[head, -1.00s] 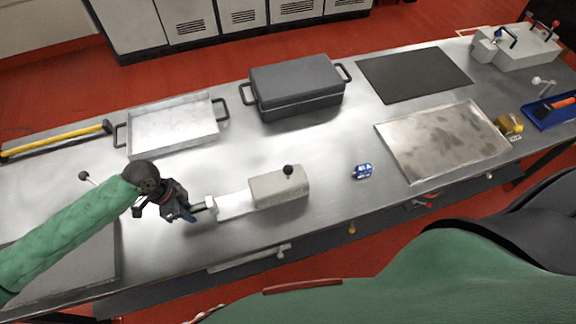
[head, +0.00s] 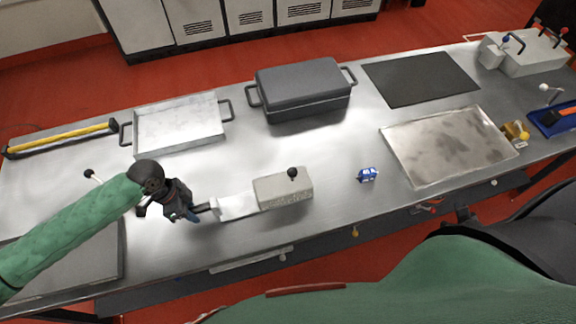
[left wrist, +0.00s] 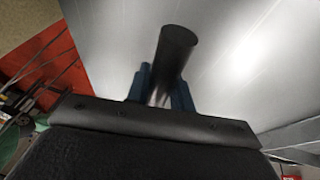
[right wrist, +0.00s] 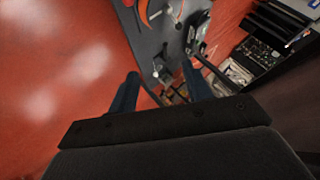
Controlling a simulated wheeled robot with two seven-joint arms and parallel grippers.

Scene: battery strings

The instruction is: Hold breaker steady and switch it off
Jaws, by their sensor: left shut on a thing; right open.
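The breaker appears to be the light grey block (head: 285,191) near the front middle of the bench. A black ball knob (head: 292,173) stands on its top. A pale flat plate (head: 237,206) runs from its left end to a short dark handle (head: 205,207). My left gripper (head: 195,212) is at that handle, left of the block, and shut on it. In the left wrist view the dark round handle (left wrist: 175,50) sits between the blue fingertips. My right gripper (right wrist: 160,88) is open and empty in the right wrist view, away from the block; the head view does not show it.
A grey lidded case (head: 302,90), a metal tray (head: 180,125) and a black mat (head: 420,78) lie toward the back. A blue item (head: 367,175) and a stained metal plate (head: 448,148) lie right of the breaker. Bench between case and breaker is clear.

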